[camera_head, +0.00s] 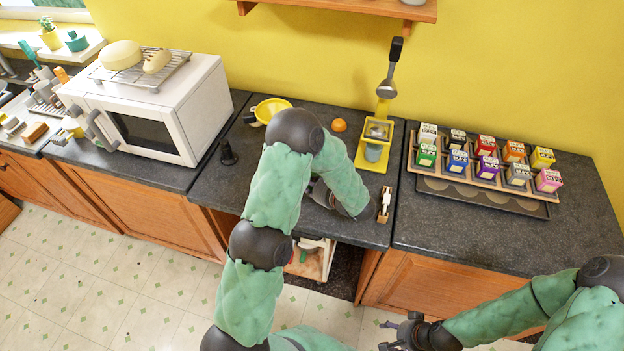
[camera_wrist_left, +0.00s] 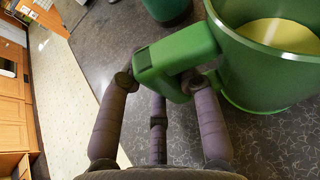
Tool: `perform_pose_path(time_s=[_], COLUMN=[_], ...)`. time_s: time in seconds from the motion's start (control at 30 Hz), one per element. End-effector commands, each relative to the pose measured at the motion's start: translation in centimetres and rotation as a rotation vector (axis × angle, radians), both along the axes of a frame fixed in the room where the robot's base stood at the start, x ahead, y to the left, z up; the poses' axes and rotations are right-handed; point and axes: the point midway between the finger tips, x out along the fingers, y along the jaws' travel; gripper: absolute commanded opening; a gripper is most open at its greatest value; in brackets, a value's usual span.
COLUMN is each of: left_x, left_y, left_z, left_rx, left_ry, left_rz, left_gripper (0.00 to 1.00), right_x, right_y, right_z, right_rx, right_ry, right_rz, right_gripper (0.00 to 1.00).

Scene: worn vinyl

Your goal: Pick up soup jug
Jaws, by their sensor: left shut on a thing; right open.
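The soup jug (camera_wrist_left: 262,62) is a green jug with pale yellow soup inside, at the right of the left wrist view. Its handle (camera_wrist_left: 178,58) points toward my left gripper (camera_wrist_left: 160,88), whose fingers are closed around it. The jug stands upright, close to or on the dark speckled counter; I cannot tell if it touches. In the head view my left arm hides the jug, and the left gripper (camera_head: 322,194) shows only in part over the counter. My right gripper (camera_head: 396,334) is open and empty over the floor, at the bottom of the head view.
A white microwave (camera_head: 165,110) stands left on the counter (camera_head: 225,185). A yellow bowl (camera_head: 271,108), an orange fruit (camera_head: 339,125) and a yellow stand (camera_head: 372,160) sit behind my left arm. A rack of small boxes (camera_head: 480,168) is at right. A dark green object (camera_wrist_left: 167,9) is near the jug.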

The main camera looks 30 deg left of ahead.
Motion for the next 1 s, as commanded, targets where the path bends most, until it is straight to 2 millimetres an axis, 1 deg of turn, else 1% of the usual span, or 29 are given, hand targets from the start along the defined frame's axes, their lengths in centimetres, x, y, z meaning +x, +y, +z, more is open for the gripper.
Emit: perform_pose_path(time_s=[0.23, 0.37, 0.7, 0.9, 1.0], left_x=[0.1, 0.2, -4.8, -8.8, -10.4], left_y=[0.0, 0.0, 1.0, 1.8, 2.1], left_z=[1.5, 3.5, 9.3, 11.0, 11.7], left_rx=[0.001, 0.0, 0.0, 0.0, 0.0], left_ry=[-0.004, -0.008, -0.005, -0.003, -0.003], left_rz=[0.001, 0.001, 0.001, 0.0, 0.0], left_gripper=[0.0, 0.0, 0.0, 0.0, 0.0], right_x=[0.0, 0.0, 0.0, 0.0, 0.0], right_y=[0.0, 0.0, 0.0, 0.0, 0.0], right_z=[0.2, 0.4, 1.2, 1.3, 1.4], right_rx=[0.0, 0.0, 0.0, 0.0, 0.0], right_ry=[0.0, 0.0, 0.0, 0.0, 0.0], right_rz=[0.0, 0.0, 0.0, 0.0, 0.0], right_gripper=[0.65, 0.65, 0.65, 0.65, 0.65])
